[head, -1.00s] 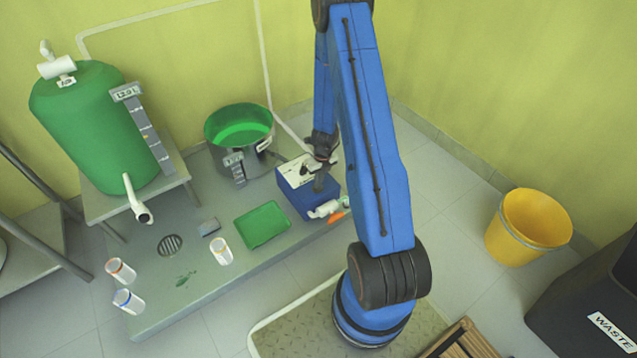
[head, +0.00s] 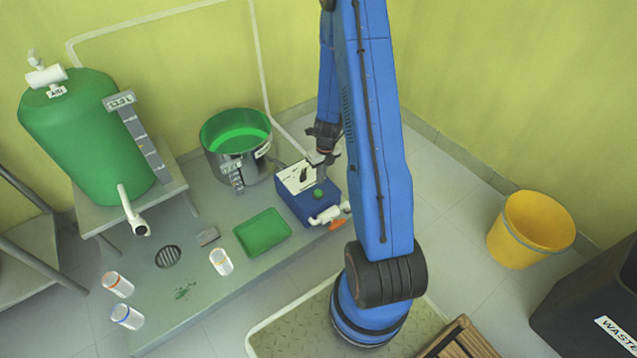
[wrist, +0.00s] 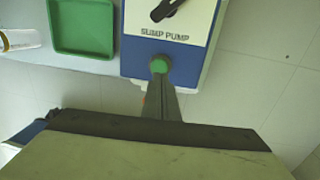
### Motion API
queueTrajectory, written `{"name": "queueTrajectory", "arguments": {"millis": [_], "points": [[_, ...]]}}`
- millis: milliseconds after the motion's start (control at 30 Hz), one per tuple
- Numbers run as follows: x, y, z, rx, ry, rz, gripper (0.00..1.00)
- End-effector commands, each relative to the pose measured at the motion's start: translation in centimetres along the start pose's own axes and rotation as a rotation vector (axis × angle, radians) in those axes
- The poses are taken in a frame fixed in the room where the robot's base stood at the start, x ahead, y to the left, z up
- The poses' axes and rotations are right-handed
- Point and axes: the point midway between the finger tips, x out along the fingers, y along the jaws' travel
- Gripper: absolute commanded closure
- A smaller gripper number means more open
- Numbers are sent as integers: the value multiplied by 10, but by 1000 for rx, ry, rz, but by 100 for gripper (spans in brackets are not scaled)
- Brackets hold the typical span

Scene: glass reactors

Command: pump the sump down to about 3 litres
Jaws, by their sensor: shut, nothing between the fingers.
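The sump, a round steel vessel (head: 226,168) holding green liquid (head: 240,139), stands at the back. The button shows in the wrist view (wrist: 159,66) just beyond my fingertips. My gripper (head: 321,178) is shut and empty, close above the button; I cannot tell whether they touch.
A green tank (head: 85,135) with a level gauge (head: 138,135) stands on a table at left. A yellow bucket (head: 530,230) stands at right on clear floor.

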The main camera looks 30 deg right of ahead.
Motion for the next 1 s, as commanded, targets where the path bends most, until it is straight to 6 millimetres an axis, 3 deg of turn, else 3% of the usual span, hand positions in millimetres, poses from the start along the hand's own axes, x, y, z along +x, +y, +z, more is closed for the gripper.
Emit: {"name": "queueTrajectory", "arguments": {"millis": [400, 600, 1000], "points": [[-57, -1, 1, 0, -3, -2, 100], [-67, -1, 1, 1, -2, -1, 100], [-68, -1, 1, 1, -1, -1, 100]]}}
